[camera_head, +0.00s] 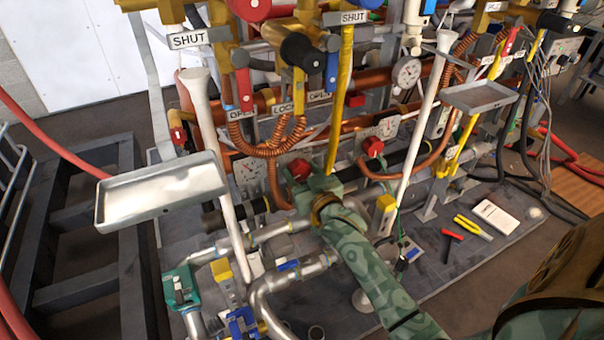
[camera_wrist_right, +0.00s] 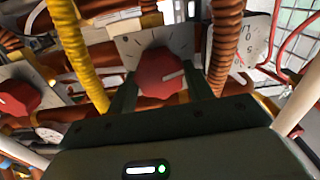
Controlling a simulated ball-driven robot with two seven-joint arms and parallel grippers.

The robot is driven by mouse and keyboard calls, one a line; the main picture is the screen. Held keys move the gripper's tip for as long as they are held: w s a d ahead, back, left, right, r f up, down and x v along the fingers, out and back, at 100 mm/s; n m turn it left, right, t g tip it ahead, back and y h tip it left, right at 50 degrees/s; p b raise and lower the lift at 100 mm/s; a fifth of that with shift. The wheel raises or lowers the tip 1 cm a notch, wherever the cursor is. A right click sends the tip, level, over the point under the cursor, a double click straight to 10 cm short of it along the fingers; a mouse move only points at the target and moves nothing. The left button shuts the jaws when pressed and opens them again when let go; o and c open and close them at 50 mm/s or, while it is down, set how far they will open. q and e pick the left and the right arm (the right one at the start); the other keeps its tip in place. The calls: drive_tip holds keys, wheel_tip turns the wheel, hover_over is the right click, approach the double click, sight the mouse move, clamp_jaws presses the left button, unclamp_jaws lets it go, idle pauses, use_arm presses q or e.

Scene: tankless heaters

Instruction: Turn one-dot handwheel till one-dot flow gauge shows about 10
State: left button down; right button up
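My right gripper (camera_head: 301,180) reaches up to a red handwheel (camera_head: 299,168) at the middle of the pipework. In the right wrist view the handwheel (camera_wrist_right: 160,73) sits between the two fingers (camera_wrist_right: 160,92), which appear to press its sides. A pale pointer mark on it points right, over a grey plate with tick marks. No dots are readable, so I cannot tell whether it is the one-dot wheel. A white gauge (camera_wrist_right: 240,45) is partly visible to its right; its reading is unclear. A second red handwheel (camera_head: 372,147) stands to the right. My left gripper is not in view.
White gauges (camera_head: 249,171) (camera_head: 408,72) are too small to read. A grey tray (camera_head: 110,212) juts out at left. Red and yellow tools (camera_head: 473,227) lie at right.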

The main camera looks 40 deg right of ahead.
drive_tip(key=shift+c, duration=1.1)
drive_tip(key=shift+r+n+p, duration=0.25)
drive_tip(key=shift+n+p, duration=0.25)
drive_tip(key=shift+p, duration=0.05)
drive_tip(key=shift+r+n+p, duration=0.15)
drive_tip(key=shift+n+p, duration=0.4)
drive_tip(key=shift+n, duration=0.15)
drive_tip(key=shift+n+p, duration=0.3)
drive_tip(key=shift+n, duration=0.4)
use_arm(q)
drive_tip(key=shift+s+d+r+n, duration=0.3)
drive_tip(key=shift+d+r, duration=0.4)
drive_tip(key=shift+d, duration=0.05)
use_arm(e)
drive_tip(key=shift+f+n, duration=0.45)
drive_tip(key=shift+n, duration=0.05)
drive_tip(key=o, duration=0.7)
